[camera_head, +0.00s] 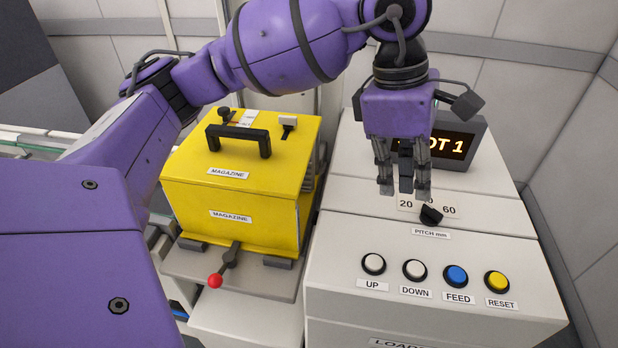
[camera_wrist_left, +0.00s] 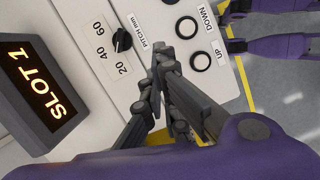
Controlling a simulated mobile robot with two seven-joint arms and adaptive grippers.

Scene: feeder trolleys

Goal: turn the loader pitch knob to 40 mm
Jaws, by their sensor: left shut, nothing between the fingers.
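The black pitch knob (camera_head: 431,214) sits on the sloped face of the white loader (camera_head: 335,245), above the "PITCH mm" label. Marks 20 and 60 are readable in the head view; the middle mark is partly hidden by my gripper. In the left wrist view the knob (camera_wrist_left: 121,40) shows with marks 20, 40 and 60 beside it. I cannot tell for sure which mark it points at. My left gripper (camera_head: 404,190) points down, shut and empty, above and just left of the knob, apart from it. Its fingers (camera_wrist_left: 165,72) meet in the wrist view. My right gripper is not in view.
UP (camera_head: 374,264), DOWN (camera_head: 415,270), blue FEED (camera_head: 456,276) and yellow RESET (camera_head: 496,282) buttons line the loader front. A "SLOT 1" display (camera_head: 459,142) stands behind the gripper. A yellow magazine (camera_head: 235,195) with black handle and a red-tipped lever (camera_head: 216,281) is left.

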